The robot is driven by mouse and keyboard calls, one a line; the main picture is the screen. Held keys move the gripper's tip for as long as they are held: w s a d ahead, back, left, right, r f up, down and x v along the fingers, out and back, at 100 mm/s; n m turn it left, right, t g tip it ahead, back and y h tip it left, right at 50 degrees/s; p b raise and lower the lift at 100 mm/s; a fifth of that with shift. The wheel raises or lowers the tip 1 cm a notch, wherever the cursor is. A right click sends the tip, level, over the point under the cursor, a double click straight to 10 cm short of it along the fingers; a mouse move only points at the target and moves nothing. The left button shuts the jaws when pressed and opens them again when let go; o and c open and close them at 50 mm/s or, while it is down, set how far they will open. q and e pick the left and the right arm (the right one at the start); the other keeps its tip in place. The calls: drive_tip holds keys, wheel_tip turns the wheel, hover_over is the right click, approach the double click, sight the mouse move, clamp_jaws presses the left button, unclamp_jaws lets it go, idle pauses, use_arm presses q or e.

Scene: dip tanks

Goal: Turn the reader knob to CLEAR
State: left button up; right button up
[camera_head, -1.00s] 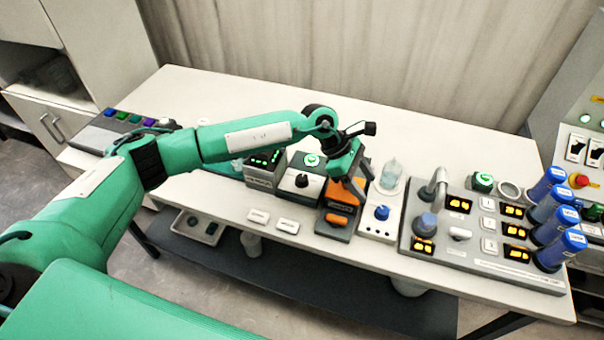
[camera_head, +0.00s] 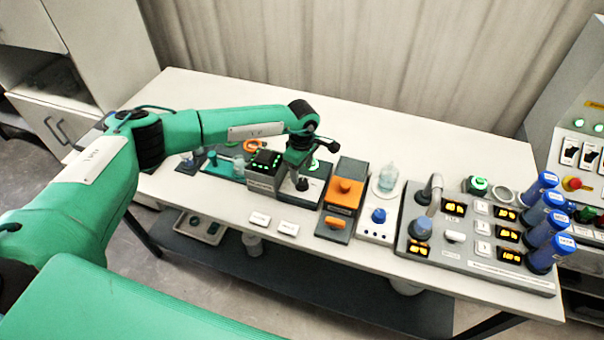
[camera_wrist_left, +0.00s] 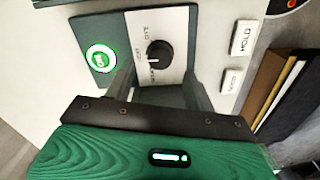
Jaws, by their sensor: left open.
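The reader (camera_head: 312,190) is a dark box with a white panel on the table, partly hidden by my left gripper (camera_head: 292,180) in the head view. In the left wrist view its black knob (camera_wrist_left: 158,54) sits on the white panel, beside a lit green round light (camera_wrist_left: 101,58). The knob's white mark points roughly toward the gripper side; small labels around the knob are too blurred to read surely. My left gripper (camera_wrist_left: 158,84) is open and empty, its two fingers spread on either side below the knob in that view. Contact with the knob cannot be told.
A dark box with green lights (camera_head: 265,165) stands close left of the reader. An orange-topped device (camera_head: 343,195) and a white unit with a blue knob (camera_head: 378,216) stand to the right. Two white label plates (camera_head: 260,218) lie in front. The back of the table is clear.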

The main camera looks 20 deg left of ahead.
sight(302, 181)
use_arm(q)
drive_tip(key=shift+f+p, duration=0.55)
drive_tip(key=shift+f, duration=1.75)
drive_tip(key=c, duration=1)
